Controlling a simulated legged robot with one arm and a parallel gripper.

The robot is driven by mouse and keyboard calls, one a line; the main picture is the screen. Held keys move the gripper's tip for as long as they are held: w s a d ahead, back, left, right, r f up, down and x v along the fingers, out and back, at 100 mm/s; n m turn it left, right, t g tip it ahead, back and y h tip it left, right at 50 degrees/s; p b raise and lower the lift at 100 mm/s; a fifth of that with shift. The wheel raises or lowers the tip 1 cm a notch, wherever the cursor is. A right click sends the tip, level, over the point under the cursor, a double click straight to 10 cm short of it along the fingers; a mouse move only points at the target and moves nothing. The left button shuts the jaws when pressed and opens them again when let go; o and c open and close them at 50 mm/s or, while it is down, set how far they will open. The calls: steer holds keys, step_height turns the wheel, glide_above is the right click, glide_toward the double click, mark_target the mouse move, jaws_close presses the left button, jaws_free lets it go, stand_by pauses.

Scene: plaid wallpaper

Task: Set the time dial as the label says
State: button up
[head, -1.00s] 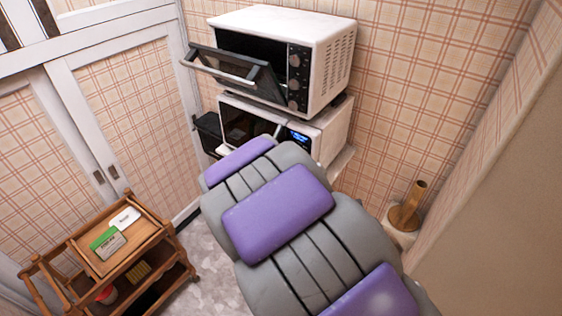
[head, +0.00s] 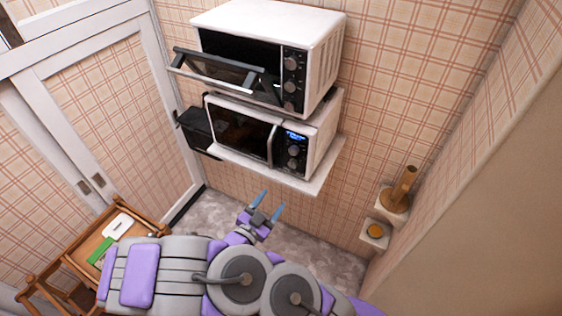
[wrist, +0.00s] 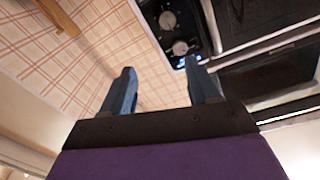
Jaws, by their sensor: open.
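A white toaster oven (head: 318,62) with a column of dark knobs (head: 291,76) on its right side has its door (head: 225,75) hanging part open. Below it, a white microwave (head: 322,138) has a lit blue display (head: 295,136) and two round dials (head: 293,158). Two grey dials also show near the top of the wrist view (wrist: 180,47), beside a blue glow. I cannot tell which dial sets the time, and no label is readable. My gripper (head: 268,203) is open and empty, below and in front of the microwave, apart from it. Its blue fingers show in the wrist view (wrist: 159,78).
The microwave stands on a white wall shelf (head: 322,175), with a black box (head: 197,130) at its left. A wooden cart (head: 85,250) with a green-and-white card (head: 103,248) stands lower left. Small wall shelves at right hold a wooden object (head: 401,190) and a round orange item (head: 375,231).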

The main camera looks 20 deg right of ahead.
steer(key=a+f+n, duration=0.1)
steer(key=a+n, duration=0.1)
glide_toward(291, 165)
steer(key=shift+t+y, duration=0.3)
steer(key=x, duration=0.9)
steer(key=shift+s+d, duration=0.2)
steer(key=shift+s, duration=0.05)
steer(key=c, duration=1)
steer(key=shift+c, duration=0.2)
steer(key=shift+m+b, duration=0.3)
